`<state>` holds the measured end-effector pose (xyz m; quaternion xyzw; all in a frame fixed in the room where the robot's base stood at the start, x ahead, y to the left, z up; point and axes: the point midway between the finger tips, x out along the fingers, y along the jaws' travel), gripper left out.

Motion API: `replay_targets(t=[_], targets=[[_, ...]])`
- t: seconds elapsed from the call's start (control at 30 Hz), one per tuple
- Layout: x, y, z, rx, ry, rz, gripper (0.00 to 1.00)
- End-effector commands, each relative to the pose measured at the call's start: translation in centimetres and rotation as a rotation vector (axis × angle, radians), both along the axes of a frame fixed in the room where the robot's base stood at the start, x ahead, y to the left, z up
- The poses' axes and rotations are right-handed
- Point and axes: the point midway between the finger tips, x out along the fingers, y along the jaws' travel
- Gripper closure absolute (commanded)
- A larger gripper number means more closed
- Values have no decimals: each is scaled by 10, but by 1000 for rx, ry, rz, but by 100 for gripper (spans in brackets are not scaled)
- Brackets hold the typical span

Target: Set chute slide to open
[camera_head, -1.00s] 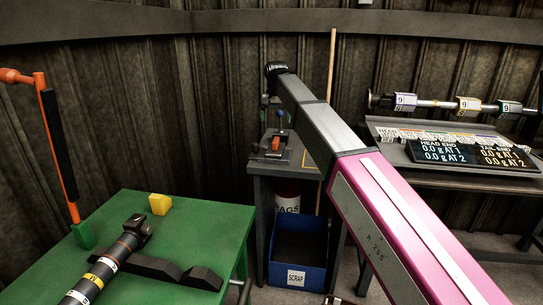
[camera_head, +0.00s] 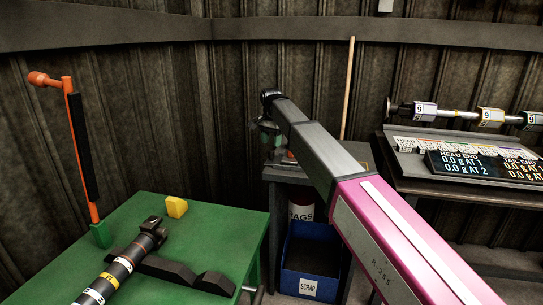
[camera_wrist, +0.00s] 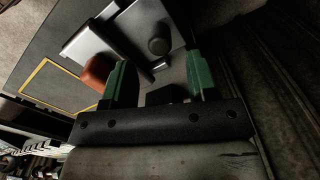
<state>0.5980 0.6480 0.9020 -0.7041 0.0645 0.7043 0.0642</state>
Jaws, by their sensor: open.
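My gripper (camera_wrist: 161,78) shows in the wrist view with two green fingers set apart, open, with nothing clearly held between them. Beyond the fingers is a grey metal fixture (camera_wrist: 140,30) with a dark round knob (camera_wrist: 158,46) and a short bar. An orange rounded part (camera_wrist: 97,73) of it lies beside the left finger; I cannot tell if they touch. In the head view my gripper (camera_head: 268,132) hangs over the dark bench (camera_head: 352,150) and hides most of the fixture. I cannot tell which part is the chute slide or its setting.
A blue scrap bin (camera_head: 300,262) stands under the dark bench. A green table (camera_head: 192,238) at left holds a dark shaft (camera_head: 122,262), a yellow block (camera_head: 176,207) and an upright orange tool (camera_head: 85,160). A balancing machine with a display (camera_head: 485,165) stands at right.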

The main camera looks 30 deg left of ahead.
Motion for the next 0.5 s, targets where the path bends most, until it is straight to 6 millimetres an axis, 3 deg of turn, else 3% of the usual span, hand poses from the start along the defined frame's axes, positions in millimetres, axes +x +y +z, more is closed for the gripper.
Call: replay_targets(t=[0.2, 0.5], targets=[[-1, -1, -39, -1, 1, 1, 47], [0, 0, -65, 0, 0, 1, 47]])
